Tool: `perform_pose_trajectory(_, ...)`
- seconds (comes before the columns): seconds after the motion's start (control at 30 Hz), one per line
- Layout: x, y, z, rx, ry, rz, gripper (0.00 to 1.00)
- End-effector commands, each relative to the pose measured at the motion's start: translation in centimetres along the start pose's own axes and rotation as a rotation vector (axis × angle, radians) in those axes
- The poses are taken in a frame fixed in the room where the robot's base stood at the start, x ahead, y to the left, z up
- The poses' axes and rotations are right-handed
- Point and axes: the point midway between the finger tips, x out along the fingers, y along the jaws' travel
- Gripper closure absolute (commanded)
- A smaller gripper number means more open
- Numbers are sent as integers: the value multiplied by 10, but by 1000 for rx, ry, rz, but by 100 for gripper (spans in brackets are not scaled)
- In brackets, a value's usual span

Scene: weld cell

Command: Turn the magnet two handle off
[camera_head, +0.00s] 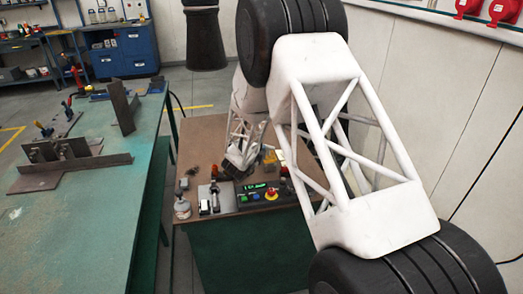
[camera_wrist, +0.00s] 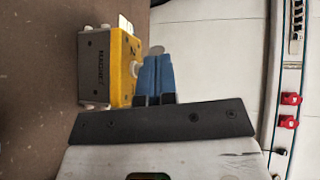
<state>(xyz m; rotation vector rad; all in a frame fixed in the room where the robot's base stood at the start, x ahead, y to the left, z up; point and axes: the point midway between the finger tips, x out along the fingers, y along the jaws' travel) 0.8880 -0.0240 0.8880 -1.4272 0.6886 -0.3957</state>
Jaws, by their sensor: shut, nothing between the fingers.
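Magnet two is a yellow and grey block (camera_wrist: 97,68) with "MAGNET" lettering and a "2" on it, left of centre in the wrist view. A pale flat piece, which looks like its handle (camera_wrist: 125,24), sticks up at its top right. My gripper (camera_wrist: 156,60) has blue fingers, shut and empty, just right of the block's yellow face. A small pale round piece shows behind the fingertips. I cannot tell whether the fingers touch the block or handle. In the head view, a yellow block (camera_head: 269,158) shows beside my arm on the brown table; my fingertips are not clear there.
The brown table (camera_head: 195,143) holds a control box with a green display (camera_head: 258,187), a red stop button (camera_head: 271,193), a bottle (camera_head: 182,208) and small switches at its front. A green bench (camera_head: 95,215) with metal parts stands left. A pale wall is right.

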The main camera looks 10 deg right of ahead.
Motion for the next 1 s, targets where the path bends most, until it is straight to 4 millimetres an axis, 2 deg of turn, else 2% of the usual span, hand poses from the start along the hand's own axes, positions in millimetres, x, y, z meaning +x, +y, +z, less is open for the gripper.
perform_pose_trajectory(1.0, 22, -4, 18, 147, 734, 0, 100)
